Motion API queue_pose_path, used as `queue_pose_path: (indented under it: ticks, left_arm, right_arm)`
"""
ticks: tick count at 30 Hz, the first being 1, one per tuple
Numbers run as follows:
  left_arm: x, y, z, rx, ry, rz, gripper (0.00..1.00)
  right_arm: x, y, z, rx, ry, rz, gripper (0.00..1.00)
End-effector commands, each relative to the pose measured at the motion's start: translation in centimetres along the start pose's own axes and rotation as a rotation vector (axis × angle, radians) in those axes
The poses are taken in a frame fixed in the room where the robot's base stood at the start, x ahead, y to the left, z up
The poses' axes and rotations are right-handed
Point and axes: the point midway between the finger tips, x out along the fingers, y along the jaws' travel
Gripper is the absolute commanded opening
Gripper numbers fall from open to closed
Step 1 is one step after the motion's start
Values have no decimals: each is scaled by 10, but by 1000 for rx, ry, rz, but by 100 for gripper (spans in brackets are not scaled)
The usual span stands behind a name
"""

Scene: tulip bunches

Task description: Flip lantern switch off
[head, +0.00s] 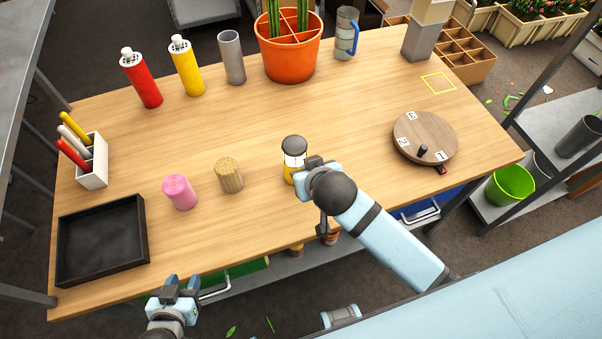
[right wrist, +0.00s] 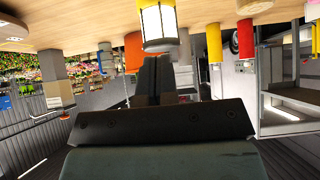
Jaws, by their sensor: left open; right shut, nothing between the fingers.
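The lantern (head: 293,148) stands upright near the middle front of the wooden table, with a dark top, a pale panel and yellow lower down. My right gripper (head: 309,164) is shut and empty, close to its right side in the head view. In the right wrist view the lantern (right wrist: 158,22) shows its white panel and a yellow band just beyond my shut fingers (right wrist: 153,72). I cannot tell whether they touch it. No switch can be made out. My left gripper (head: 180,286) is open and empty, just off the table's front edge.
A wooden cylinder (head: 228,175) and a pink one (head: 179,191) stand left of the lantern. A black tray (head: 140,203) lies at the front left. A round wooden disc (head: 424,133) with a peg and number cards is at the right. Table between lantern and disc is clear.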

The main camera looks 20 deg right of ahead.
Motion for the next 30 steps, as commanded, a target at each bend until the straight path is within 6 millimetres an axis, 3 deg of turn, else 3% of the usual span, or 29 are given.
queue_pose_path:
  ticks: [10, 12, 19, 30]
  left_arm:
    - [-3, -3, -6, 2, 3, -6, 43]
    - [-3, -3, -6, 2, 2, -6, 43]
    - [-4, -4, -6, 2, -1, -8, 43]
    - [-4, -3, -6, 1, -1, -8, 43]
  right_arm:
    - [75, 1, -1, -2, -1, 2, 0]
    - [84, 1, 8, -4, -4, 2, 0]
    - [100, 0, 26, -1, -1, 1, 0]
    - [103, 0, 29, -1, 0, 0, 0]
